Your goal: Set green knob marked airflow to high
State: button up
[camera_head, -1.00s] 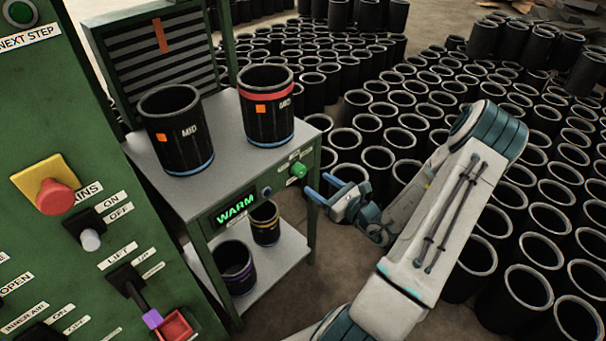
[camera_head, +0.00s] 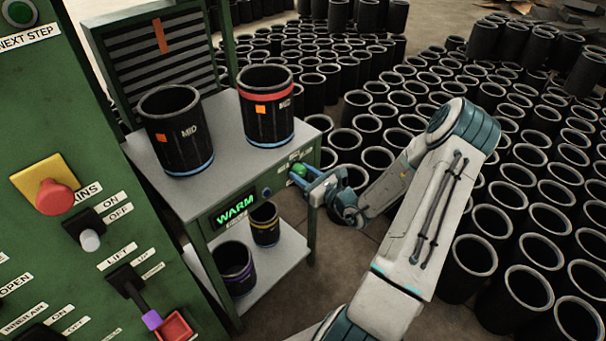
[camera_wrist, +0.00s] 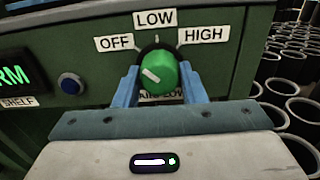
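The green knob (camera_wrist: 160,72) sits on the green front panel of the small cabinet. Its white pointer line is tilted up to the left, toward the OFF label (camera_wrist: 114,42). LOW (camera_wrist: 154,19) is above the knob and HIGH (camera_wrist: 205,34) is at upper right. A label below the knob is partly hidden by it and my gripper. My gripper (camera_wrist: 160,80) has its two blue fingers open, one on each side of the knob, close to its sides; contact is not clear. The head view also shows the knob (camera_head: 299,169) at my gripper (camera_head: 310,182).
A lit WARM display (camera_head: 236,208) and a blue button (camera_wrist: 70,83) are left of the knob. Many black sleeves (camera_head: 500,250) crowd the floor at right.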

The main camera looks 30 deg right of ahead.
jog(key=shift+r+m+p, duration=0.1)
jog(key=shift+m+p, duration=0.2)
jog(key=shift+p, duration=0.05)
jog(key=m+p, duration=0.2)
jog(key=shift+r+p, duration=0.1)
jog(key=shift+p, duration=0.25)
jog(key=m+p, duration=0.4)
jog(key=m, duration=0.1)
jog(key=shift+a+m, duration=0.1)
jog(key=shift+m, duration=0.3)
jog(key=m+p, duration=0.3)
jog(key=m, duration=0.1)
jog(key=shift+m, duration=0.3)
jog(key=m+p, duration=0.2)
jog(key=m, duration=0.2)
jog(key=shift+m, duration=0.4)
jog(key=o, duration=1)
jog(key=shift+s, duration=0.15)
